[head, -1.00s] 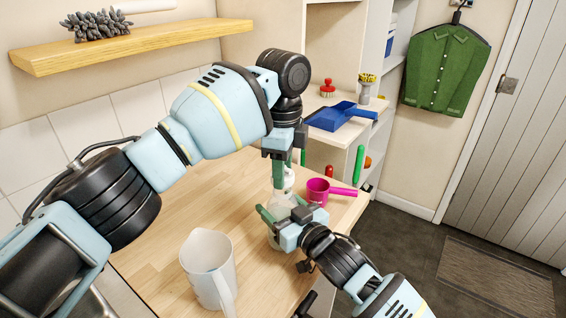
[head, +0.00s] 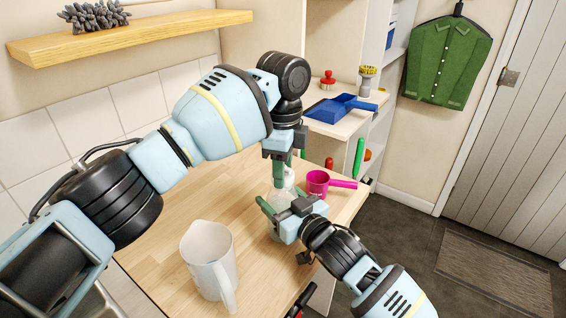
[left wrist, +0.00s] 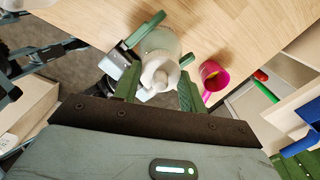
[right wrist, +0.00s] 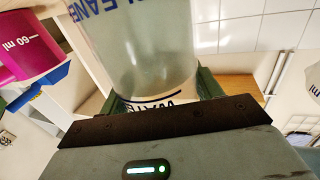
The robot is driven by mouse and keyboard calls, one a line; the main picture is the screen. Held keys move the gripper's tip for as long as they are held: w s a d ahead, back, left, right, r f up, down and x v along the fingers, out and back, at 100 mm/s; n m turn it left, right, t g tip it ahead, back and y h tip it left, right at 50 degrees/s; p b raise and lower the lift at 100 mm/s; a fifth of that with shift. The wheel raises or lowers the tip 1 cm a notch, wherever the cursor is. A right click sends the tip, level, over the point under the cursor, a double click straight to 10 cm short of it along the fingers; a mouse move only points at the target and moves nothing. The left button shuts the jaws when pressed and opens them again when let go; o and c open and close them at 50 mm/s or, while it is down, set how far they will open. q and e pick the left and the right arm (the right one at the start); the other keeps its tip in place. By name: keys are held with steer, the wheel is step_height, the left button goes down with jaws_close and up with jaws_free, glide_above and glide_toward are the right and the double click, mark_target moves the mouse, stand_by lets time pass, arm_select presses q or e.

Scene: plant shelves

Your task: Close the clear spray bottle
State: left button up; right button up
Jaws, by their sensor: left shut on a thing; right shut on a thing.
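The clear spray bottle (head: 281,195) stands on the wooden counter, partly hidden by my grippers. My right gripper (right wrist: 158,92) is shut on the bottle's body, which shows with dark lettering in the right wrist view (right wrist: 145,55). My left gripper (left wrist: 158,88) comes from above and is shut on the white spray head (left wrist: 158,74). In the left wrist view the head sits over the mouth of the bottle (left wrist: 160,40). I cannot tell whether the head is screwed tight, as the joint is hidden.
A pink measuring cup (head: 318,183) with a handle is close by, right of the bottle. A white jug (head: 208,262) stands at the counter's front. A blue dustpan (head: 335,109) lies on the shelf unit behind. The counter's left part is clear.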

arm_select(q)
steer(key=shift+f, duration=0.55)
stand_by(0.6)
arm_select(e)
jaws_close()
arm_select(q)
steer(key=m, duration=1)
steer(key=shift+m, duration=0.4)
steer(key=m, duration=1.2)
steer(key=o, duration=0.9)
